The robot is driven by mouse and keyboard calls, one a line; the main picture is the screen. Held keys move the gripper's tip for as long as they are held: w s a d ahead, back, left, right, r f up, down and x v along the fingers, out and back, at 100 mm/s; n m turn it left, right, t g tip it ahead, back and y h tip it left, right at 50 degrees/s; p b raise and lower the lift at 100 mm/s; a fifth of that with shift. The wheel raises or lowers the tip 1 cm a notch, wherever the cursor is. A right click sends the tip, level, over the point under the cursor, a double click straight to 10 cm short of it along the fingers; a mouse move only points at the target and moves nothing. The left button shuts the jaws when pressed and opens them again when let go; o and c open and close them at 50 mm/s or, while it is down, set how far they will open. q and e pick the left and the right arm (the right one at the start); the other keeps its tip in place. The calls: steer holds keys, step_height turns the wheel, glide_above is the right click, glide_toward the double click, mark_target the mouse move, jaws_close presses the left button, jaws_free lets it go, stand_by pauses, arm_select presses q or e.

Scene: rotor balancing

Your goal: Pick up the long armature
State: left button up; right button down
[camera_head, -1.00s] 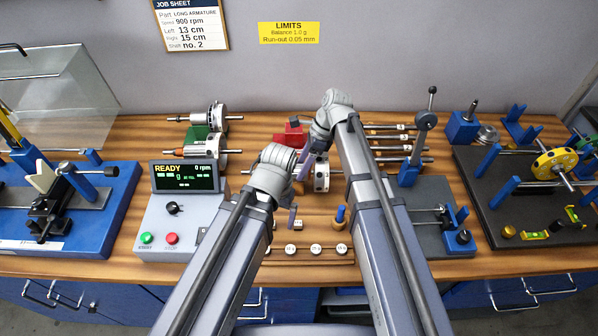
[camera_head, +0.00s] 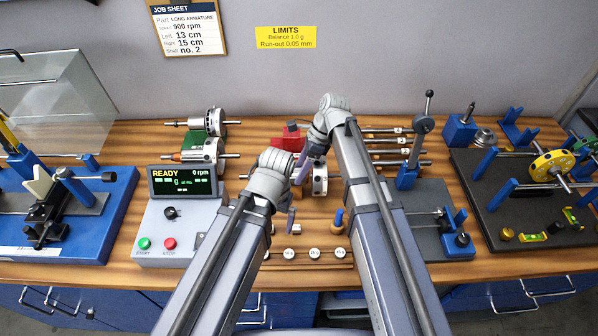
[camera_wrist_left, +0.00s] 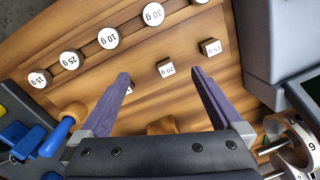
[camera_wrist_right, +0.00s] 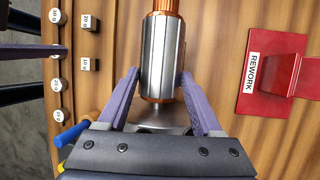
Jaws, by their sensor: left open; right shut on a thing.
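The long armature (camera_wrist_right: 163,60), with a silver core and copper windings at its ends, lies between the fingers of my right gripper (camera_wrist_right: 158,85) in the right wrist view. The gripper is shut on it near its lower copper end. In the head view my right gripper (camera_head: 304,165) is low over the middle of the bench, and my arms hide most of the armature. My left gripper (camera_head: 291,218) is open and empty nearer the front edge. In the left wrist view, its fingers (camera_wrist_left: 165,80) are spread above the wood near small block weights.
A red REWORK tray (camera_wrist_right: 268,90) is beside the armature. Round weights (camera_wrist_left: 108,38) stand in a row at the front. Two other rotors (camera_head: 205,150) lie behind the console (camera_head: 150,235).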

mark_target(300, 169)
arm_select(q)
steer(key=shift+r, duration=0.15)
arm_select(e)
steer(key=shift+r, duration=0.2)
arm_select(q)
step_height(300, 169, up, 10)
steer(key=p, duration=1)
arm_select(e)
step_height(300, 169, up, 10)
steer(key=shift+f, duration=0.15)
arm_select(q)
steer(key=shift+f, duration=0.2)
arm_select(e)
steer(key=shift+f, duration=0.1)
